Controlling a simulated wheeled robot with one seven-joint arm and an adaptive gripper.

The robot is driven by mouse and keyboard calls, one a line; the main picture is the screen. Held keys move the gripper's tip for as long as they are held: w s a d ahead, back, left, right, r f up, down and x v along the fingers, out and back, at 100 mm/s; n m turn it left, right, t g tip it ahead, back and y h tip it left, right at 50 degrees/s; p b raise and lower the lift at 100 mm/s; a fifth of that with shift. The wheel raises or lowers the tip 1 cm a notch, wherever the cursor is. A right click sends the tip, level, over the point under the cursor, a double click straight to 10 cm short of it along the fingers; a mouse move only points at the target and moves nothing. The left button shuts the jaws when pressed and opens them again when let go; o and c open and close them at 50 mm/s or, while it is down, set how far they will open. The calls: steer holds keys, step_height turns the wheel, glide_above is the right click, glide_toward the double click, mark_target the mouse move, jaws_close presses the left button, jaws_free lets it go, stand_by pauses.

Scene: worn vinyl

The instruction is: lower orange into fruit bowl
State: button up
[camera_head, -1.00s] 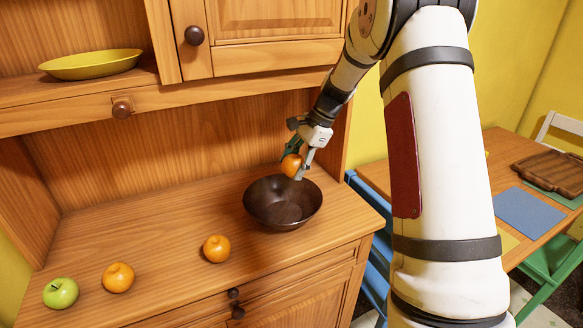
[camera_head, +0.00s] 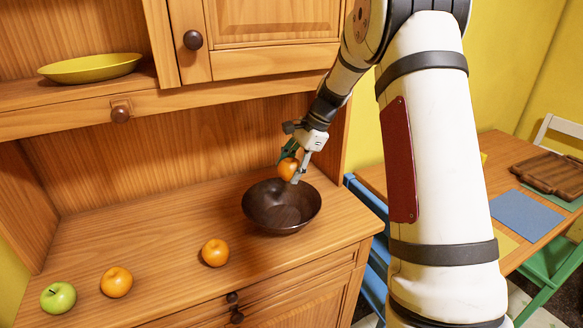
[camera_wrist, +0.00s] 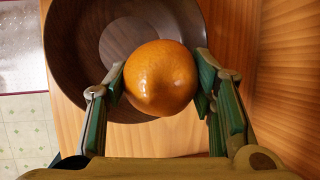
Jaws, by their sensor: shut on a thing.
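My gripper (camera_head: 292,167) is shut on an orange (camera_head: 287,169) and holds it above the dark brown fruit bowl (camera_head: 262,213). In the wrist view the held orange (camera_wrist: 161,78) sits between the two green-padded fingers of my gripper (camera_wrist: 160,82). The round bowl (camera_wrist: 72,60) shows behind and below it there, with its near part hidden by the orange and fingers. The bowl stands on the wooden counter and looks empty where I can see inside it.
Two more oranges, one nearer the bowl (camera_head: 215,252) and one farther left (camera_head: 116,282), and a green apple (camera_head: 58,297) lie on the counter (camera_head: 160,225). A yellow plate (camera_head: 92,66) sits on the shelf above. A table (camera_head: 480,180) stands at the right.

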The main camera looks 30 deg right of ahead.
steer(key=shift+f, duration=0.15)
steer(key=b, duration=0.2)
glide_above(292, 209)
steer(key=shift+w+f, duration=0.1)
steer(key=shift+f, duration=2.75)
steer(key=shift+f+b, duration=0.7)
steer(key=shift+f, duration=0.9)
steer(key=o, duration=1.3)
steer(key=shift+o, duration=0.2)
steer(key=shift+r, duration=0.1)
